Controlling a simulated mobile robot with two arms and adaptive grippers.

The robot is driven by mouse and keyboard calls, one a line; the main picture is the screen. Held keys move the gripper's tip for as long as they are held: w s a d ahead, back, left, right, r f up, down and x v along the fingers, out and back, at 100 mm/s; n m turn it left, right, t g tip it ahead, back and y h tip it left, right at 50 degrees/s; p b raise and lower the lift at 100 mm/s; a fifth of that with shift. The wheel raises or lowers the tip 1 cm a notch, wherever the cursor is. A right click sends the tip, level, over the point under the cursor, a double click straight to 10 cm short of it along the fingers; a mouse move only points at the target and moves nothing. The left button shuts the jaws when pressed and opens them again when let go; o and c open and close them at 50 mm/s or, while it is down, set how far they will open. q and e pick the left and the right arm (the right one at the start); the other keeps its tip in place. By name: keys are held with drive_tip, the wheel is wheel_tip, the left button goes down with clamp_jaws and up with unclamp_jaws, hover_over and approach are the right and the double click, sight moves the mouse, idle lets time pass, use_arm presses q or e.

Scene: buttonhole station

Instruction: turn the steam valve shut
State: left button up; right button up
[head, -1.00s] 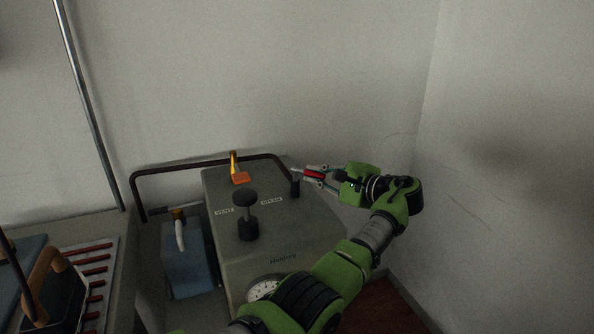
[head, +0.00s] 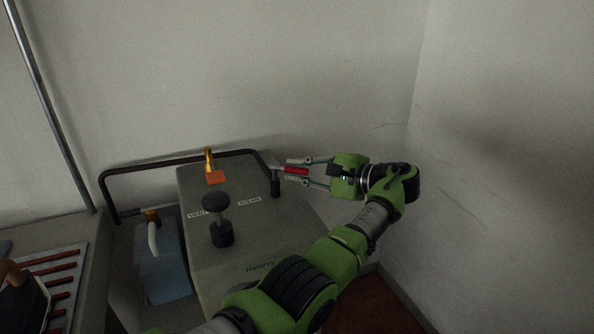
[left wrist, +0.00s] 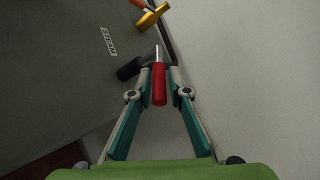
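The steam valve is at the right back edge of the grey machine, by the STEAM label. A short metal stem with a red handle (head: 296,170) sticks out to the right from a dark post (head: 275,187). My left gripper (head: 289,170) reaches in from the right, one finger on each side of the red handle, with small gaps showing. In the left wrist view the red handle (left wrist: 159,86) lies between the two fingers, its stem pointing away from me. Whether a finger touches it is hard to tell. My right gripper is not in view.
On the machine (head: 262,235) stand a black knob on a post (head: 219,215) and a brass fitting with an orange piece (head: 214,176). A dark rail (head: 130,170) runs behind. A blue container (head: 165,262) stands at left. The wall at right is close to my arm.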

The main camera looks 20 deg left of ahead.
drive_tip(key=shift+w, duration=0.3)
